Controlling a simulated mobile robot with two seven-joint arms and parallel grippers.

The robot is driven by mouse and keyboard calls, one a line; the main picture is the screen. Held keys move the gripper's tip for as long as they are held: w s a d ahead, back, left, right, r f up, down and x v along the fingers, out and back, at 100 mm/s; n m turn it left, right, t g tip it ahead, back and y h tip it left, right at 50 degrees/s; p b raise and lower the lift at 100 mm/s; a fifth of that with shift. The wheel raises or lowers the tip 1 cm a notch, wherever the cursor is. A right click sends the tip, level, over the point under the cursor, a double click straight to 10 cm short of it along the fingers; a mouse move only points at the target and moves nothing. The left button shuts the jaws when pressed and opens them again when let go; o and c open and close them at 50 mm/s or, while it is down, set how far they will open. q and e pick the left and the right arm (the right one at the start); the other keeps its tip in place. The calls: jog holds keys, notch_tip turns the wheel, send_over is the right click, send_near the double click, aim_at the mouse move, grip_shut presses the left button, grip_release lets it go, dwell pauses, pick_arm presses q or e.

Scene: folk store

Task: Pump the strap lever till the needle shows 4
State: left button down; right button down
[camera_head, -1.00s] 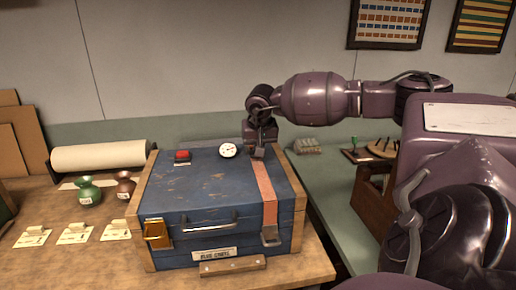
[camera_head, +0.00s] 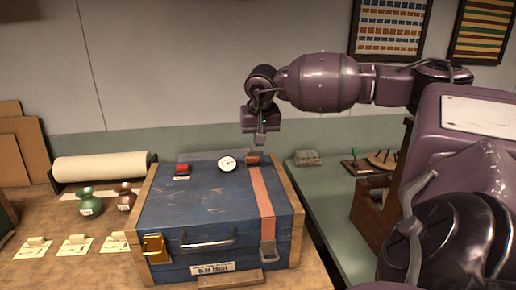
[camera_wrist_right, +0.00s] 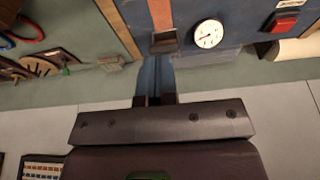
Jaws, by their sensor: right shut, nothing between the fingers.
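A blue chest (camera_head: 190,212) with wooden edges stands on the bench. An orange strap (camera_head: 262,200) runs front to back along its right side. A small brown lever (camera_head: 252,160) sits at the strap's back end; it also shows in the right wrist view (camera_wrist_right: 164,42). A white round gauge (camera_head: 227,163) is left of the lever, and in the right wrist view (camera_wrist_right: 208,34). Its needle is visible, but the numbers are too small to read. My right gripper (camera_head: 260,141) is shut and empty, above and apart from the lever. My left gripper is out of view.
Vases (camera_head: 87,203) and a paper roll (camera_head: 100,166) stand left. The green counter (camera_head: 325,200) lies right.

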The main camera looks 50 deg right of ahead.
jog(key=r, duration=0.1)
jog(key=s+r, duration=0.1)
jog(key=a+r, duration=0.1)
jog(key=shift+s+a+r, duration=0.1)
jog(key=shift+s, duration=0.2)
dwell(0.6)
